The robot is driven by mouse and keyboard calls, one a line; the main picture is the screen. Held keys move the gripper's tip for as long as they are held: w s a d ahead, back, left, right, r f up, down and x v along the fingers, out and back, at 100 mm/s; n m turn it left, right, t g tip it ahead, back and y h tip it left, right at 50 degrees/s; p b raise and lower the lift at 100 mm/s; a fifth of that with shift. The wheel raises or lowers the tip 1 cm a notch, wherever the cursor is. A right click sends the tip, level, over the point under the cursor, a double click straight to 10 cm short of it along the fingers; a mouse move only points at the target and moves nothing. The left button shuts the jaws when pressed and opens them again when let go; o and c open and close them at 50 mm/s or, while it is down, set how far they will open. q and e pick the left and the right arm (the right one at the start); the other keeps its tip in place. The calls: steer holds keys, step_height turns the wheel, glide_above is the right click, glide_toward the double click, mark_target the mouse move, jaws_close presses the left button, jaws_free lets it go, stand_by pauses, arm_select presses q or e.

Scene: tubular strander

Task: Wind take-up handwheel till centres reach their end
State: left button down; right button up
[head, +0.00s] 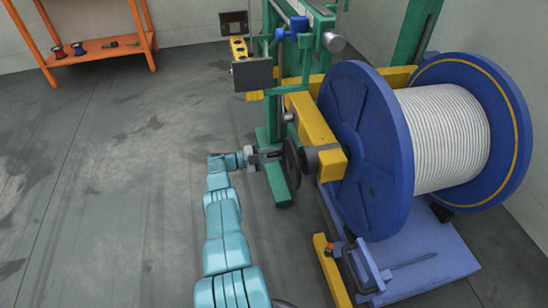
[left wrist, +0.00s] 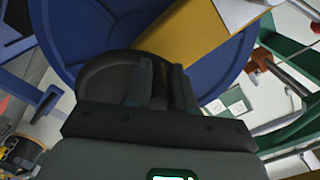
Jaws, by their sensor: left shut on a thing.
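The take-up handwheel (head: 292,163) is a dark disc beside the green post, left of the yellow arm (head: 313,122). My left gripper (head: 262,156) reaches it from the left and is shut on its handle; the handle is mostly hidden by the fingers. In the left wrist view my left gripper (left wrist: 165,88) stands in front of the dark handwheel (left wrist: 103,82), with something dark between the fingers. The yellow arm ends at the near blue flange of the reel (head: 375,150). The centres themselves are hidden there. My right gripper is not in view.
The reel, wound with white cable (head: 447,137), stands over a blue platform (head: 432,262) at the right. A yellow bar with a small lever lies in front. An orange bench (head: 100,47) stands at the far left. The floor (head: 110,180) left of my arm is clear.

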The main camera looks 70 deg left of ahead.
arm_select(q)
steer(key=shift+a+r, duration=0.1)
steer(key=shift+a, duration=0.1)
stand_by(0.3)
steer(key=c, duration=0.9)
jaws_free()
steer(key=shift+c, duration=0.2)
steer(key=s+b, duration=0.1)
steer(key=s, duration=0.6)
steer(key=shift+s+a, duration=0.2)
steer(key=shift+s, duration=0.05)
